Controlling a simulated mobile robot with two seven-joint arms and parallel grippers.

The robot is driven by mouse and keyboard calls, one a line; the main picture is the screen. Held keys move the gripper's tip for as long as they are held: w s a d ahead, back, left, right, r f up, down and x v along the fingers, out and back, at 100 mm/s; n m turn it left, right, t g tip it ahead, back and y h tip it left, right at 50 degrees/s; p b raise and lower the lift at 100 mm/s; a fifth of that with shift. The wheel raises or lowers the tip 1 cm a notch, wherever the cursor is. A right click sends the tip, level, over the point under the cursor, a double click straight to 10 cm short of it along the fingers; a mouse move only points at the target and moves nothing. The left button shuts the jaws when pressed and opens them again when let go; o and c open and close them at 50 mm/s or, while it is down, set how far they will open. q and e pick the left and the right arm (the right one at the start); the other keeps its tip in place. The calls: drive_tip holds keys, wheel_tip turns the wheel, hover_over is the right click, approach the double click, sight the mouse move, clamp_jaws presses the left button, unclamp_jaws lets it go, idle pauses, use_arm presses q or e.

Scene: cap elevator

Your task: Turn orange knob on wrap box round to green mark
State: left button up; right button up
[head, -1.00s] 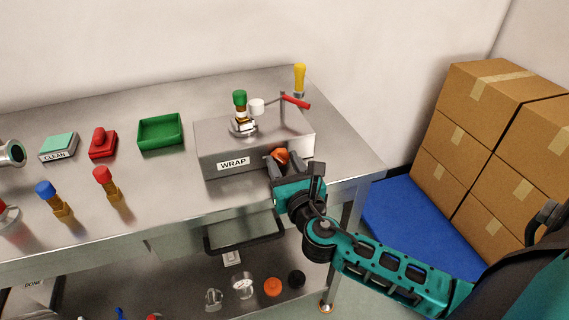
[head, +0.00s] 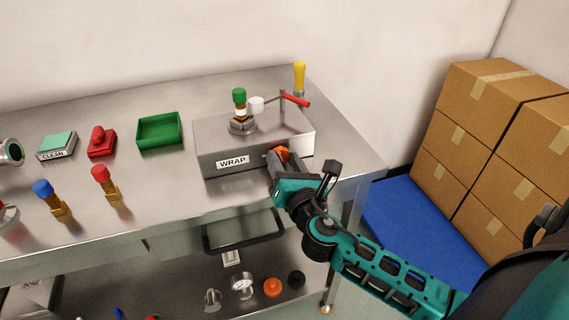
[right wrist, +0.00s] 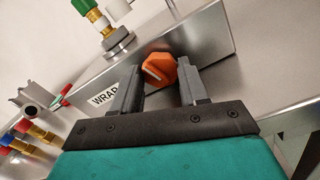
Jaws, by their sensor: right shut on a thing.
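The wrap box (head: 215,158) is a grey metal box labelled WRAP on the table. Its orange knob (head: 282,152) sits on the front face near the right end and also shows in the right wrist view (right wrist: 161,69), with a pale pointer line on its face. My right gripper (head: 275,159) is rolled over and shut on the knob, one finger on each side, seen also in the right wrist view (right wrist: 160,88). I cannot make out a green mark around the knob. A green-capped fitting (head: 239,97) stands on top of the box. My left gripper is not in view.
A white cup-like part (head: 256,104) and a red-handled lever (head: 295,100) are on the box top. A yellow-handled item (head: 299,78) stands behind. A green tray (head: 160,131), a red block (head: 102,143) and red- and blue-capped fittings are left. Cardboard boxes (head: 490,130) stand right.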

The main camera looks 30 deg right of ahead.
drive_tip(key=shift+m, duration=1.3)
drive_tip(key=shift+b, duration=0.3)
drive_tip(key=o, duration=1.1)
drive_tip(key=shift+c, duration=0.2)
